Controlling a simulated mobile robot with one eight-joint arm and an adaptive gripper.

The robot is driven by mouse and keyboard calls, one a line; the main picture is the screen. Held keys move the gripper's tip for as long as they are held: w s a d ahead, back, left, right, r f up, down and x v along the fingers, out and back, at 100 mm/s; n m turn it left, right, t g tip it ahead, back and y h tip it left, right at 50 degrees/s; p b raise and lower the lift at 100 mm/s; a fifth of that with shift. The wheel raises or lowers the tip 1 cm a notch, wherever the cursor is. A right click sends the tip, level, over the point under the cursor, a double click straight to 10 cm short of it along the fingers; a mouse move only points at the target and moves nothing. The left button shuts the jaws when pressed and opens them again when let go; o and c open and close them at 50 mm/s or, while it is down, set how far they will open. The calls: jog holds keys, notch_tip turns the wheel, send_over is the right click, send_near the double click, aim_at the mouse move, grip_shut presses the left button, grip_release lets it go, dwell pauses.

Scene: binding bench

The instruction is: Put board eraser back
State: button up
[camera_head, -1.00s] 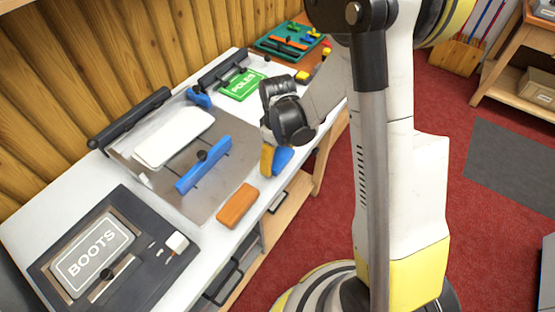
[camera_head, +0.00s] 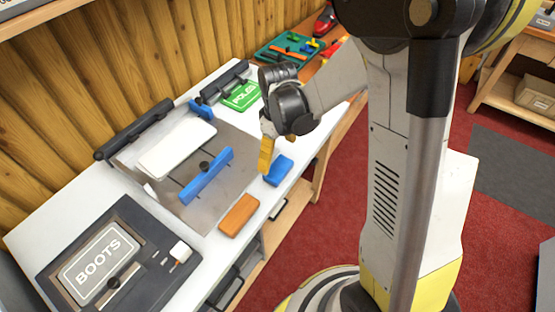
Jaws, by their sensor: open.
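A small blue block (camera_head: 279,170), which looks like the board eraser, lies on the white bench (camera_head: 222,252) near its front edge. An orange-brown block (camera_head: 239,215) lies further left along the same edge; I cannot tell for certain which of the two is the eraser. My gripper (camera_head: 266,160) points down just left of and behind the blue block. One yellow finger shows clearly; the other is mostly hidden. It is open, apart from the blue block, and no held object shows.
A grey metal plate (camera_head: 215,215) with a white sheet stack (camera_head: 177,148) and a blue bar (camera_head: 206,176) lies left of my gripper. A dark tray with a BOOTS sign (camera_head: 100,262) is at the front left. A green POLES sign (camera_head: 242,96) and tool tray (camera_head: 288,52) stand behind.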

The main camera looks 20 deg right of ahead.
notch_tip(320, 180, up, 5)
jog(key=p, duration=0.1)
notch_tip(320, 180, up, 9)
jog(key=m+t, duration=0.3)
send_over(278, 167)
jog(key=s, duration=0.5)
jog(key=s+r+m+t, duration=0.4)
jog(key=s+r, duration=0.1)
jog(key=s, duration=0.3)
jog(key=shift+r, duration=0.2)
